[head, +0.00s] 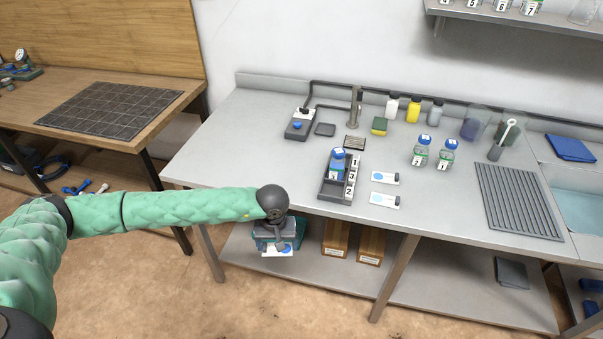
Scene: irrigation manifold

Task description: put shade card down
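My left gripper (278,243) hangs pointing down in front of the workbench's front edge, left of centre. At its tips is a white card with a blue patch (270,253), which looks like a shade card held in the gripper. The fingers are mostly hidden by the wrist. Two similar white cards with blue spots lie flat on the bench, one farther back (385,177) and one nearer the front edge (384,200). My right gripper is not in view.
A grey numbered rack (336,189) with a blue-capped bottle (337,161) stands left of the cards. Two blue-capped jars (421,150) (447,154) and a ribbed grey mat (518,201) are to the right. Bench space left of the rack is clear. Brown boxes (336,238) sit on the lower shelf.

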